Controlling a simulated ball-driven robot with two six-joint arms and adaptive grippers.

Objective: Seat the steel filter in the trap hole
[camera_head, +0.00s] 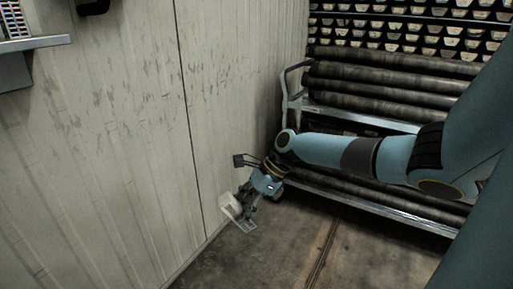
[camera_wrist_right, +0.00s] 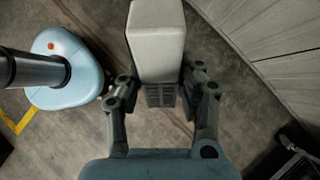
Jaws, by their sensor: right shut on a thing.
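My right gripper (camera_head: 246,200) is low beside the pale wall, at the end of the blue arm. It is shut on a pale block (camera_head: 230,204), which shows large between the fingers in the right wrist view (camera_wrist_right: 157,45). A grey slotted plate (camera_head: 245,227) shows just below the block, and also in the right wrist view (camera_wrist_right: 160,95). The plate looks metallic and may be the steel filter; I cannot tell whether it is joined to the block. I cannot make out the trap hole. My left gripper is not in view.
A ribbed pale wall (camera_head: 110,120) fills the left side. A rack with long dark tubes (camera_head: 390,75) stands at the right, with a metal side frame (camera_head: 291,85). A grey shelf edge (camera_head: 40,43) juts in at upper left. The floor (camera_head: 240,262) below is clear.

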